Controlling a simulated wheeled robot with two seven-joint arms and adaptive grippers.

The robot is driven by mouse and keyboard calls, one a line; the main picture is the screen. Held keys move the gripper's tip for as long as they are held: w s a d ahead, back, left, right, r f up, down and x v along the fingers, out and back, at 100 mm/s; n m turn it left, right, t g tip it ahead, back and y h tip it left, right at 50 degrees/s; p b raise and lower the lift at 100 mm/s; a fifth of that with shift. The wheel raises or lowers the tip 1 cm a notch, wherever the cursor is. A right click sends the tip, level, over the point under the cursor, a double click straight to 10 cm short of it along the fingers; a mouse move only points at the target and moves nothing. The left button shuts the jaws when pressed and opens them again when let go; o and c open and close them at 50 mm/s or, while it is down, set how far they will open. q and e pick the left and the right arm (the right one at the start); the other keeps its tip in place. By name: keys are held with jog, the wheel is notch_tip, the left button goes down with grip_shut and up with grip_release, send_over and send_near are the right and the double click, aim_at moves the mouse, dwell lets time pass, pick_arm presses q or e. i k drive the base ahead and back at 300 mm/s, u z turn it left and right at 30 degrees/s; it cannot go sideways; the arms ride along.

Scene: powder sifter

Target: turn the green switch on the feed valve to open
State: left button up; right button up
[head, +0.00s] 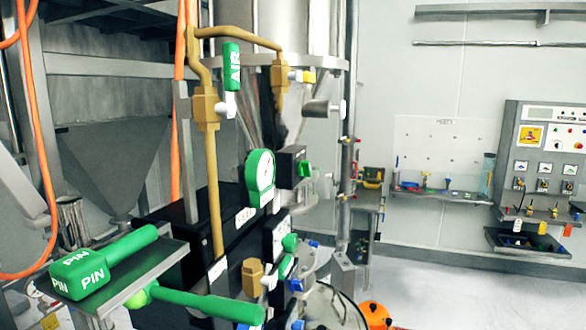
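A black box (289,166) with a small green switch (305,169) on its right side is mounted by the metal hopper, right of centre. I cannot read a label on it or tell the switch's position. A round green-rimmed gauge (261,174) stands just left of it. Below is a black cabinet (190,235) with a white label (245,216) that seems to read FEED. More green handles (289,243) sit low on the cabinet's right side, partly hidden. Neither of my grippers shows in the head view.
A brass pipe (212,170) with a green AIR handle (232,66) rises in front of the hopper. A tray (150,278) at lower left holds green PIN pieces (80,275). A long green handle (208,304) crosses the lower front.

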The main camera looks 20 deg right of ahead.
aim_at(305, 170)
jog(key=u, duration=1)
jog(key=k, duration=0.55)
jog(key=z, duration=0.5)
